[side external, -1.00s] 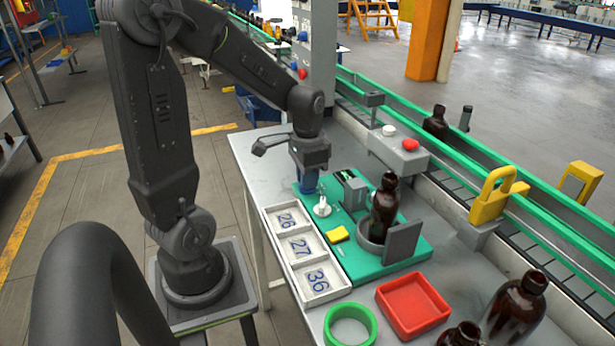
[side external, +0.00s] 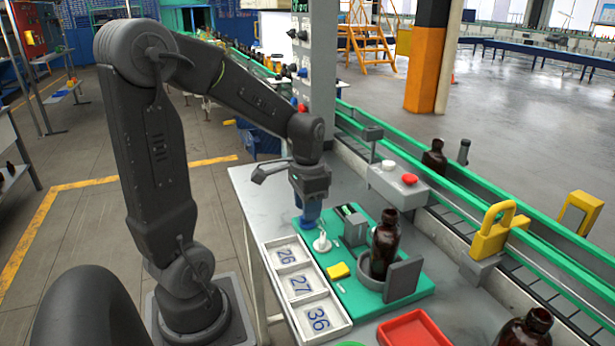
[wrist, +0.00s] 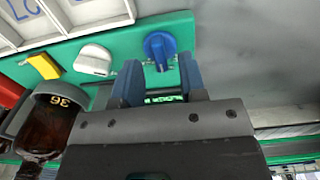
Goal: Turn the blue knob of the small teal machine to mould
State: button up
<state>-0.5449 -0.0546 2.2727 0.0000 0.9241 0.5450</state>
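The small teal machine (side external: 372,306) lies on the grey bench. Its blue knob (wrist: 160,48) shows in the wrist view, with a raised bar across it; in the side view I cannot tell it from my blue fingers. My gripper (wrist: 160,80) is open and empty, pointing down over the machine's far left corner in the side view (side external: 308,218). In the wrist view the knob appears just beyond the gap between the fingers, with no visible contact. A white knob (wrist: 95,60) sits beside the blue one. No mould marking is readable.
An amber bottle (side external: 385,240) stands in a grey round holder on the machine, near a yellow block (side external: 338,270) and a small grey display post (side external: 354,228). A white tray (side external: 299,284) marked 26, 27, 36 borders the left. A red tray (side external: 413,330) is in front.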

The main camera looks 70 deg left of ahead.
notch_tip(320, 180, up, 12)
dwell(0.3)
jog(key=s+d+f+t, duration=0.1)
jog(key=s+d+t, duration=0.1)
jog(key=d, duration=0.5)
jog(key=s+d+f+t, duration=0.1)
jog(key=s+d+t, duration=0.2)
jog(key=d, duration=0.5)
jog(key=shift+s+d+f+t, duration=0.2)
jog(key=shift+s+f+t, duration=0.15)
jog(key=shift+s, duration=0.35)
